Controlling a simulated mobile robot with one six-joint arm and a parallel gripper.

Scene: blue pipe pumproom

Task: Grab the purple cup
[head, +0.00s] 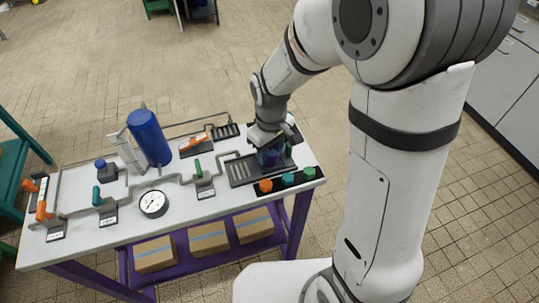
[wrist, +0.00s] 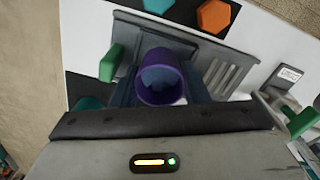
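The purple cup (wrist: 162,78) is in the wrist view, with its open mouth facing the camera and a bluish inside. My gripper (wrist: 161,88) has one dark finger on each side of it. The fingers lie very close to the cup's walls; whether they press on it I cannot tell. In the head view my gripper (head: 272,146) points down over the right end of the table, and the cup (head: 270,156) shows only in part beneath it, over the grey slotted drain tray (head: 243,172).
Orange (head: 265,186) and teal (head: 288,180) hexagonal pieces lie on a black strip at the table's front right edge. A green piece (wrist: 111,62) stands left of the cup in the wrist view. Pipes, valves, a gauge (head: 153,204) and a blue tank (head: 150,138) fill the table's left.

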